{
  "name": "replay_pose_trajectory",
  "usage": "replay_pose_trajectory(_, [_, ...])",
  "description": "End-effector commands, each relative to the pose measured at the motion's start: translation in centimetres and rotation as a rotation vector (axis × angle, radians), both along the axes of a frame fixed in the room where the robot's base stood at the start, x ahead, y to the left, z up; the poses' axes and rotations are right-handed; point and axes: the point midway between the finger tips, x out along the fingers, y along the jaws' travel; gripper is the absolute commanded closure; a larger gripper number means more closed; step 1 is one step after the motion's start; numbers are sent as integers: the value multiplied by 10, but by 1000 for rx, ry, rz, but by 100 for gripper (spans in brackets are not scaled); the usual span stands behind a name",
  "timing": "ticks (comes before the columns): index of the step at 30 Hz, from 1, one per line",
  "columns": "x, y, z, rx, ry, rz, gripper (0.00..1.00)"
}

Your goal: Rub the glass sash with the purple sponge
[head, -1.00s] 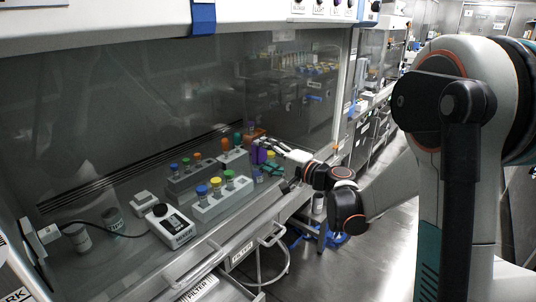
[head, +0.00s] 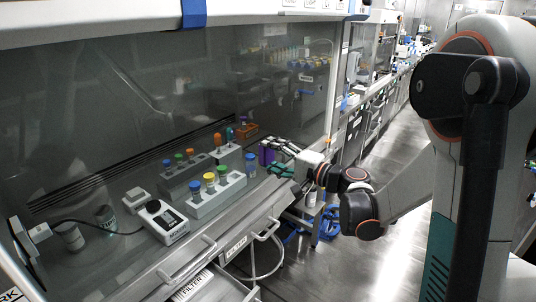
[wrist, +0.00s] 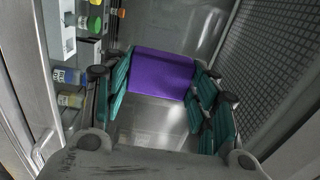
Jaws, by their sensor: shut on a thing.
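The purple sponge (head: 266,156) is held in my gripper (head: 277,160) at the right end of the cabinet. In the wrist view the sponge (wrist: 163,72) lies between the teal finger pads of my gripper (wrist: 160,85), which is shut on it. The glass sash (head: 110,110) is the large, clear, tilted pane across the cabinet front. The sponge is near the sash's lower right part. I cannot tell whether it touches the glass.
A blue clip (head: 193,13) hangs on the top frame. The aisle floor (head: 385,270) on the right is clear.

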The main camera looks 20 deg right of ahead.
Motion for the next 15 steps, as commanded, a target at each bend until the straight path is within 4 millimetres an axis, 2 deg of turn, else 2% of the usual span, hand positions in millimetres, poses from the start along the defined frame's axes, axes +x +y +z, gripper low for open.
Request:
replay_pose_trajectory(8, [-1,-1,0,0,0,-1,66])
replay_pose_trajectory(15, [-16,-12,0,0,0,-2,66])
